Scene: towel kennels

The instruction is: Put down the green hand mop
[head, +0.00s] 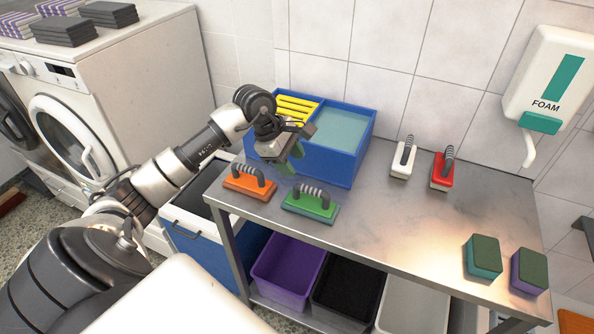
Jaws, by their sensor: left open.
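The green hand mop (311,203) lies upright on the steel table (385,225) near its front edge, with its striped grey handle on top. My left gripper (290,166) is open just above and behind the green mop, in front of the blue box (340,165). The gripper appears apart from the mop's handle and holds nothing that I can see. My right gripper is not in view.
An orange hand mop (247,187) sits left of the green one. A white mop (402,163) and a red mop (440,175) stand at the back. Two sponge blocks (484,257) (529,270) lie at the right. The table's middle is clear.

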